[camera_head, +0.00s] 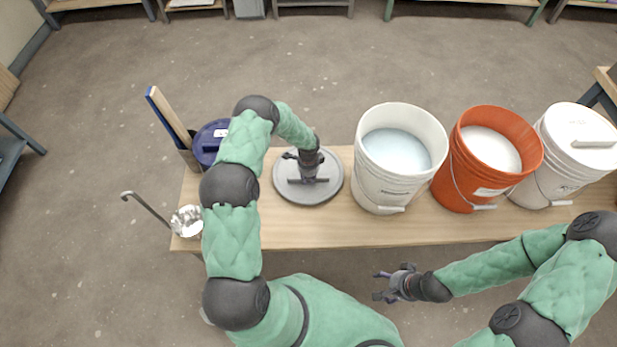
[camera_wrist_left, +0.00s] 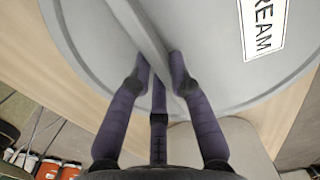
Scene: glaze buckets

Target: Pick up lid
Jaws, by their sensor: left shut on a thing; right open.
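A round grey lid (camera_head: 290,193) with a straight bar handle is at the left-middle of the wooden table. My left gripper (camera_head: 308,170) is over it and shut on the bar handle. In the left wrist view the fingers (camera_wrist_left: 160,75) sit on both sides of the handle (camera_wrist_left: 140,30), and a label ending in "REAM" shows on the lid (camera_wrist_left: 215,75). I cannot tell whether the lid rests on the table or is slightly above it. My right gripper (camera_head: 383,286) is open and empty in front of the table.
The table (camera_head: 300,230) carries an open white bucket (camera_head: 385,185), an open orange bucket (camera_head: 460,180) and a lidded white bucket (camera_head: 580,150). A blue-lidded container (camera_head: 207,140) is partly behind my left arm. A ladle (camera_head: 150,208) overhangs the table's left end.

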